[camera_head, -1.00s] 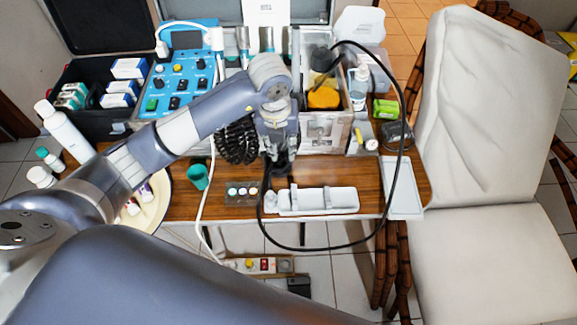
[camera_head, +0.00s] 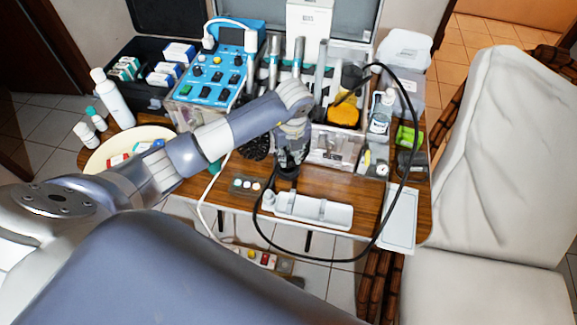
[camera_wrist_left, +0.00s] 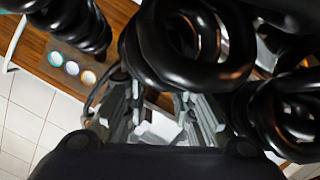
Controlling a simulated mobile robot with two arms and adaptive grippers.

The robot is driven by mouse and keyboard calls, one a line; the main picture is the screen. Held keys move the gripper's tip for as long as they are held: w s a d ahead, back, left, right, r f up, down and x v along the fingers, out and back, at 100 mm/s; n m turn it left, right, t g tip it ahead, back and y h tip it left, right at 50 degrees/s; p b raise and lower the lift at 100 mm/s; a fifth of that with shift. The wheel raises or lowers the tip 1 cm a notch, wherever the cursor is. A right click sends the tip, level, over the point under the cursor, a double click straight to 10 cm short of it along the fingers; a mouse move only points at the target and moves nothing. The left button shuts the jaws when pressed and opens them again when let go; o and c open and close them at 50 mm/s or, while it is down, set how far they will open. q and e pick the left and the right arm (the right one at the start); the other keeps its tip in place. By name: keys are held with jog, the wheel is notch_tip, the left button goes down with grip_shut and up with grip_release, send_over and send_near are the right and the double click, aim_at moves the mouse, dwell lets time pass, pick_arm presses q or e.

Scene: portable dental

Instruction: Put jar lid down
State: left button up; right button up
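My left gripper (camera_head: 287,172) points down over the wooden table, just behind a long white tray (camera_head: 320,211). Its fingers (camera_wrist_left: 163,112) show in the left wrist view with a gap between them. Something white shows in that gap; I cannot tell whether it is held or is the tray beyond. I cannot make out a jar lid for certain, and the fingertips are dark and small in the head view. Small round pots with pale tops (camera_head: 246,184) sit in a holder left of the gripper; they also show in the left wrist view (camera_wrist_left: 72,67). My right gripper is not in view.
Black coiled hose (camera_wrist_left: 185,45) crowds the left wrist view. A black cable (camera_head: 398,150) loops around the tray. A blue control unit (camera_head: 212,75) and a case with a yellow-orange item (camera_head: 344,114) stand behind. A round plate (camera_head: 100,160) lies left. A flat grey panel (camera_head: 399,222) is right.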

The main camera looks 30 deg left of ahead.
aim_at(288, 163)
pick_arm(q)
jog(key=shift+w+a+f+p, duration=0.15)
jog(key=shift+w+f+p, duration=0.1)
jog(key=shift+f, duration=0.75)
jog(key=shift+w+a+f+p, duration=0.15)
jog(key=shift+f+p, duration=0.05)
jog(key=shift+f, duration=0.75)
jog(key=shift+w+a+f+p, duration=0.15)
jog(key=shift+w+f+p, duration=0.1)
jog(key=shift+f, duration=0.75)
jog(key=shift+c, duration=0.3)
grip_shut()
